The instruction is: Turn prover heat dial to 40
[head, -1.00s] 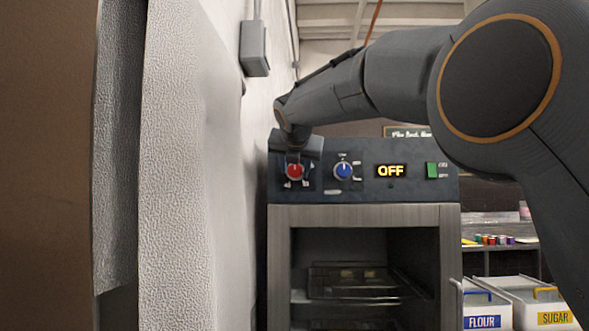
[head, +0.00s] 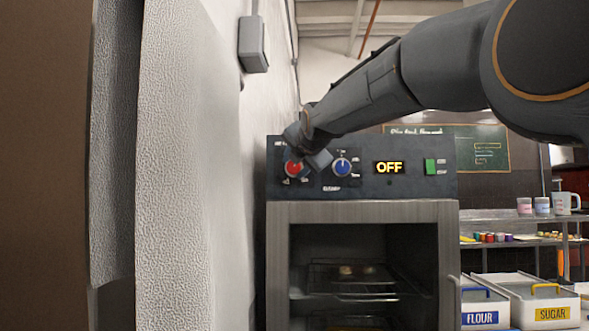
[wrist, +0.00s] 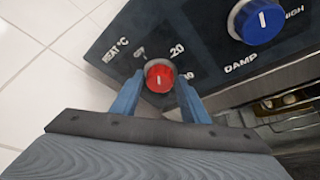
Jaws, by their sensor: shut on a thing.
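The prover's red heat dial (head: 293,168) is at the left end of the dark control panel (head: 410,187). In the wrist view the red dial (wrist: 159,79) sits between the two blue fingers of my gripper (wrist: 158,92), which is shut on it. Labels reading HEAT °C, OFF and 20 show around the dial; another number is partly hidden by the right finger. The dial's white mark is too small to read exactly. In the head view my gripper (head: 312,158) lies tilted across the dial's right side.
A blue damp dial (head: 341,167) is just right of the red one. Further right are a lit OFF display (head: 390,168) and a green switch (head: 430,167). The prover cabinet (head: 362,213) below holds wire racks. A white wall stands close on the left.

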